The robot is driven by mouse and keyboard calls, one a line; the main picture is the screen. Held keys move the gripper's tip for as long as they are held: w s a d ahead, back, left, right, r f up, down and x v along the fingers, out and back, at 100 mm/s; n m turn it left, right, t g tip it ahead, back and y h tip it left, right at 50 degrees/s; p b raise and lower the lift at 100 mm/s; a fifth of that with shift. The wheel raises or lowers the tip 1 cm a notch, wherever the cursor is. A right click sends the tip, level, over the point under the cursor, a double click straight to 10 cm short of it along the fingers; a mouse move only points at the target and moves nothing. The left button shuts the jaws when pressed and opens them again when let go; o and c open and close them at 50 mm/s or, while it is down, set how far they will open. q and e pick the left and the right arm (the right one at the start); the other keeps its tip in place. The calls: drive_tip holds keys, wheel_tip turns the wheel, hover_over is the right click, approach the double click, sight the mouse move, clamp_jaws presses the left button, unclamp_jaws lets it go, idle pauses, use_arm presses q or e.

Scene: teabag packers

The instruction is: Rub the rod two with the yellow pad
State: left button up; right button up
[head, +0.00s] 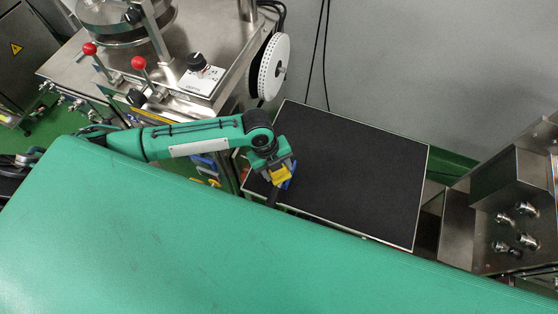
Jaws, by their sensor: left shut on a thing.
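My left gripper (275,179) reaches in from the left on its green arm and points downward, near the left edge of a black-topped table. It is shut on a small yellow pad (281,173), which shows at the fingers. A blue part shows beside the pad, and I cannot tell what it belongs to. Two metal rods with red ball knobs stand on the steel machine at upper left: one knob (90,48) is further left, the other (138,63) is nearer the arm. I cannot tell which is rod two. The pad is apart from both. My right gripper is not in view.
The black-topped table (350,170) looks bare. The steel machine (225,50) carries a black dial (196,61) and a white reel (273,66). A steel control box (515,205) stands at right. A wide green surface (200,240) fills the foreground.

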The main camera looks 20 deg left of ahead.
use_arm(q)
drive_tip(key=shift+f, duration=0.15)
drive_tip(key=shift+w, duration=0.2)
drive_tip(key=shift+c, duration=0.4)
drive_tip(key=shift+w+d+b, duration=0.15)
drive_tip(key=shift+w+b, duration=0.4)
drive_tip(key=shift+w, duration=2.95)
drive_tip(key=shift+r, duration=0.2)
drive_tip(key=p+v, duration=0.4)
drive_tip(key=v, duration=0.2)
drive_tip(key=shift+p, duration=0.4)
drive_tip(key=shift+r, duration=0.1)
